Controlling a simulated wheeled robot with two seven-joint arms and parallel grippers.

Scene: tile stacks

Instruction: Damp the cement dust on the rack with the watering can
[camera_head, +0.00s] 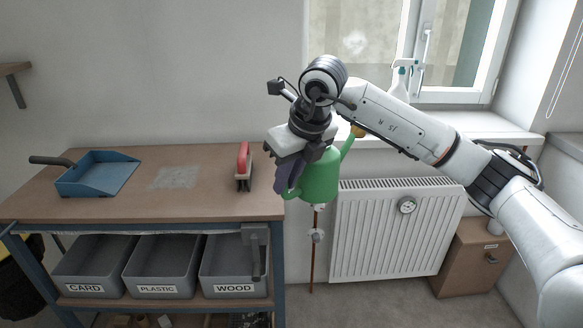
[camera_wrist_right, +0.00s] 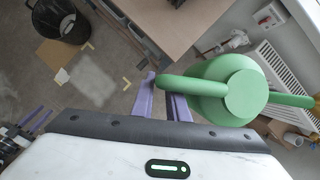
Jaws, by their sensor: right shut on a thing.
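The green watering can (camera_head: 320,178) hangs in my right gripper (camera_head: 290,172), whose purple fingers are shut on its handle. It is in the air just right of the bench's right edge, spout pointing up and right, roughly upright. The right wrist view shows the can (camera_wrist_right: 205,72) from above, with the handle at the fingers (camera_wrist_right: 163,98). A pale grey dusty patch (camera_head: 174,177) lies on the brown top of the rack (camera_head: 120,208). Two purple bars at the lower left of the wrist view look like my left gripper (camera_wrist_right: 36,119); its opening is unclear.
A blue dustpan (camera_head: 98,174) stands left of the patch, and a red-handled brush (camera_head: 244,168) stands right of it. Grey bins (camera_head: 160,270) sit on the shelf below. A radiator (camera_head: 385,235) and windowsill (camera_head: 455,130) with a spray bottle (camera_head: 402,80) are at right.

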